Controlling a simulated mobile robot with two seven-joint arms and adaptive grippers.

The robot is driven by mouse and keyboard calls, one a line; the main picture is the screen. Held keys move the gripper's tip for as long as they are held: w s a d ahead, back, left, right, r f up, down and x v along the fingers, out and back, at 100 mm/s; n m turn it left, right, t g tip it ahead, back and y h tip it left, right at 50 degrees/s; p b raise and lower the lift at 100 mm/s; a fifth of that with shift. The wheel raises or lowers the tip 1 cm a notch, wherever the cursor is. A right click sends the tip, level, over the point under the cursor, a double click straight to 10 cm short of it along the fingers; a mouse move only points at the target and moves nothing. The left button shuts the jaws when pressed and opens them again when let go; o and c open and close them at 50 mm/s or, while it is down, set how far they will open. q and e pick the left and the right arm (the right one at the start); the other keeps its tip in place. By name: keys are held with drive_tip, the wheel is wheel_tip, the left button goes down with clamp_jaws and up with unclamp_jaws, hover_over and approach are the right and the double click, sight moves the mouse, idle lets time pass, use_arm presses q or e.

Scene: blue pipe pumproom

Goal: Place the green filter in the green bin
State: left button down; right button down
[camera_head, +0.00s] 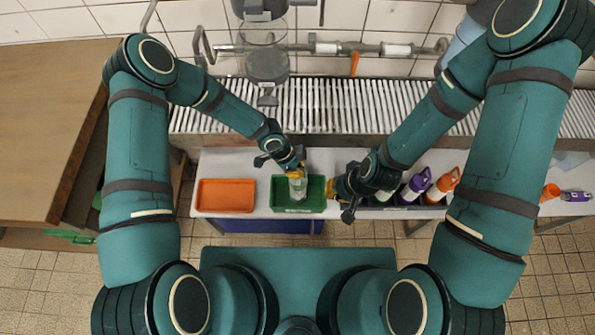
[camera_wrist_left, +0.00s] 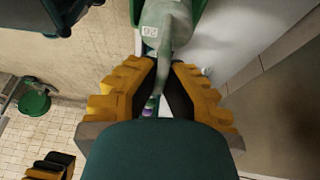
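The green filter (camera_head: 298,189) is a pale grey-green, bottle-like piece, seen over the green bin (camera_head: 279,201) in the head view. My left gripper (camera_head: 297,174) is above the bin, with its yellow fingers shut on the filter's upper end. In the left wrist view, the fingers (camera_wrist_left: 160,80) close around the narrow part of the filter (camera_wrist_left: 165,25), and a bit of the green bin (camera_wrist_left: 200,12) shows behind it. I cannot tell whether the filter touches the bin floor. My right gripper (camera_head: 334,190) is just right of the bin; its finger opening is hidden.
An orange tray (camera_head: 225,195) sits left of the bin on the white table. Several purple- and orange-topped bottles (camera_head: 418,184) stand to the right, beside my right arm. A roller conveyor (camera_head: 340,105) and pipes run behind the table. A wooden cabinet (camera_head: 50,120) is at the left.

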use_arm(q)
drive_tip(key=shift+f, duration=0.9)
drive_tip(key=shift+r, duration=0.1)
drive_tip(key=shift+f+b, duration=0.2)
drive_tip(key=shift+b, duration=0.1)
drive_tip(key=c, duration=1.1)
unclamp_jaws()
drive_tip(key=shift+c, duration=0.2)
